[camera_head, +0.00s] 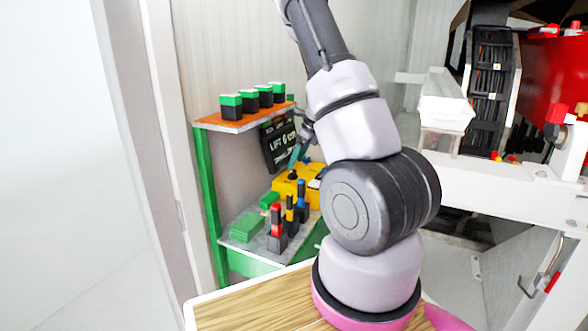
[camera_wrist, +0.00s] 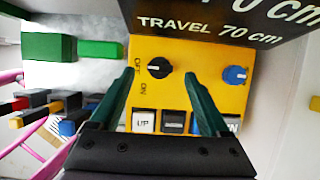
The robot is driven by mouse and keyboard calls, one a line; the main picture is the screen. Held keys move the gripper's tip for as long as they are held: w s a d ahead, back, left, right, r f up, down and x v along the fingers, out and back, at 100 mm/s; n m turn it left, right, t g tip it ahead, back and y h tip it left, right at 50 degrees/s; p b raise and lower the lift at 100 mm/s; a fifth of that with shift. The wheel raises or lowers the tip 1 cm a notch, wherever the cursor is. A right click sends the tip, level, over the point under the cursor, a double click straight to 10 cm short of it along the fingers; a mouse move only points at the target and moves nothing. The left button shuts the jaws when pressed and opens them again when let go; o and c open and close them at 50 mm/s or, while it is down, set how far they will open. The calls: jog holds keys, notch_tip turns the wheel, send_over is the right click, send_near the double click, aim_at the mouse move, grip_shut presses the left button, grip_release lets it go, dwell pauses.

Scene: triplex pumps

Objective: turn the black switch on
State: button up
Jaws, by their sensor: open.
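The black switch (camera_wrist: 159,67) is a round knob on a yellow control box (camera_wrist: 205,67) in the wrist view. Its pale mark lies crosswise, toward the lettering that looks like OFF; the word ON is printed lower down. A blue knob (camera_wrist: 236,75) sits to its right on the same box. My gripper (camera_wrist: 159,76) is open, its two green fingers over the box, one on each side of the black switch. I cannot tell whether they touch it. In the head view the yellow box (camera_head: 284,188) stands on a shelf, partly hidden by my arm and fingers.
A black sign (camera_wrist: 220,18) rises just behind the box. A row of push buttons (camera_wrist: 173,121) lies below the knobs. Green blocks (camera_wrist: 48,47) lie to the left. An upper shelf (camera_head: 240,123) with green-topped blocks and several upright coloured handles (camera_head: 276,226) crowd the space.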

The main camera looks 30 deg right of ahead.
aim_at(293, 171)
jog(key=shift+x, duration=2)
jog(key=shift+s+d, duration=0.1)
jog(key=shift+d, duration=0.1)
grip_shut()
jog(key=n, duration=0.3)
jog(key=shift+d+g+y, duration=0.15)
jog(key=shift+g+y, duration=0.25)
jog(key=n+g, duration=0.1)
jog(key=n, duration=0.2)
jog(key=shift+n+y, duration=0.3)
jog(key=shift+y, duration=0.1)
jog(key=n, duration=0.1)
jog(key=n+g, duration=0.1)
jog(key=n, duration=0.1)
jog(key=n+g, duration=0.1)
jog(key=n, duration=0.1)
jog(key=shift+w, duration=0.3)
jog(key=shift+n, duration=0.3)
